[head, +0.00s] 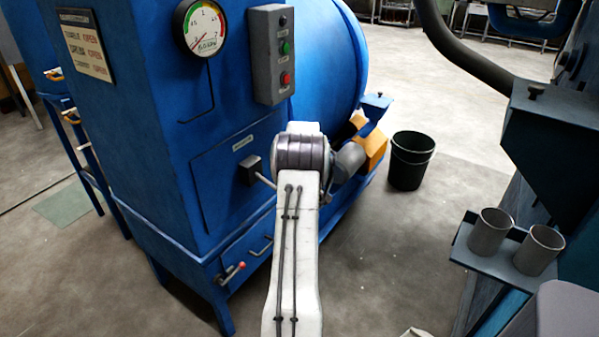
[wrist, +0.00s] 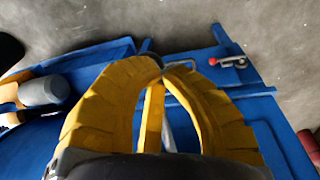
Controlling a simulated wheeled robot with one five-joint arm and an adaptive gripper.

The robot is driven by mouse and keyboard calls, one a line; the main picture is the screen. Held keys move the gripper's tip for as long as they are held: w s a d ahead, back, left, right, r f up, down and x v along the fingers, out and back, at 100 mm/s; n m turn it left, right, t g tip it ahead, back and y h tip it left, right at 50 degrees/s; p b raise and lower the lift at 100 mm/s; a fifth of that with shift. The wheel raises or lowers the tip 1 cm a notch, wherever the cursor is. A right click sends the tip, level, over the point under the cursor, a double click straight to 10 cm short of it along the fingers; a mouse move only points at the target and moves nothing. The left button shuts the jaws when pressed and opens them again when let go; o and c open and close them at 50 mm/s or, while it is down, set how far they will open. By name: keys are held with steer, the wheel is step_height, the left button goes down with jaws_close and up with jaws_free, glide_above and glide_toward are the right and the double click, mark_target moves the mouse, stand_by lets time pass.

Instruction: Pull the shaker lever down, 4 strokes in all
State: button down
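The shaker lever shows in the head view as a thin metal rod (head: 264,181) coming out of a small dark block (head: 251,169) on the blue machine's front, below a small label. The rod runs right and passes out of sight behind my arm. In the head view my wrist hides my gripper. In the wrist view my gripper (wrist: 168,66) has its two yellow ribbed fingers bowed, tips close together. A pale rod (wrist: 168,134) shows between the fingers. It looks like the lever; the exact contact is hidden.
The blue machine (head: 110,120) carries a gauge (head: 205,28) and a button box (head: 270,55). A red-tipped handle (head: 232,271) sits low on its front. A black bucket (head: 410,160) stands right of it. Two metal cups (head: 489,232) stand on a shelf at right. Floor between is clear.

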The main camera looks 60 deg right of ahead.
steer(key=shift+r, duration=0.1)
steer(key=s+a+r, duration=0.1)
steer(key=s+r, duration=0.2)
steer(key=r, duration=0.3)
steer(key=s+a+r, duration=0.1)
steer(key=s+r, duration=0.1)
steer(key=r, duration=0.3)
steer(key=shift+s+a+r, duration=0.3)
steer(key=shift+s+r, duration=0.05)
steer(key=shift+s, duration=0.05)
stand_by(0.8)
